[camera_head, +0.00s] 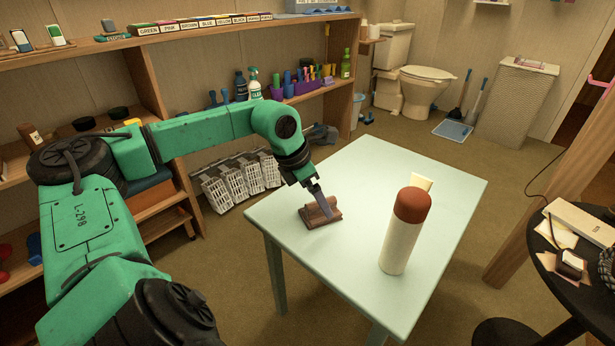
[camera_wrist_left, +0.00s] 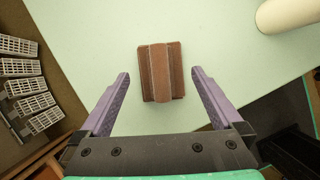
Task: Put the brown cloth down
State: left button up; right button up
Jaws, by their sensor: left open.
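The brown cloth (camera_head: 320,212) lies folded on the pale green table (camera_head: 375,175), near its left edge. In the left wrist view the cloth (camera_wrist_left: 160,72) is a small block with a raised ridge, lying ahead of and between the fingers' lines. My left gripper (camera_head: 318,198) is right above the cloth in the head view, its fingers pointing down. In the left wrist view its two purple fingers (camera_wrist_left: 160,78) are spread wide, with table showing between each finger and the cloth. My right gripper is not in view.
A white bottle with a red-brown cap (camera_head: 402,232) stands on the table to the right of the cloth, with a cream item (camera_head: 421,184) behind it. Shelves line the left wall, with white baskets (camera_head: 235,178) below.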

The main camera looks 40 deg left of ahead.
pick_arm(q)
jog(key=p+v, duration=0.1)
jog(key=v, duration=0.8)
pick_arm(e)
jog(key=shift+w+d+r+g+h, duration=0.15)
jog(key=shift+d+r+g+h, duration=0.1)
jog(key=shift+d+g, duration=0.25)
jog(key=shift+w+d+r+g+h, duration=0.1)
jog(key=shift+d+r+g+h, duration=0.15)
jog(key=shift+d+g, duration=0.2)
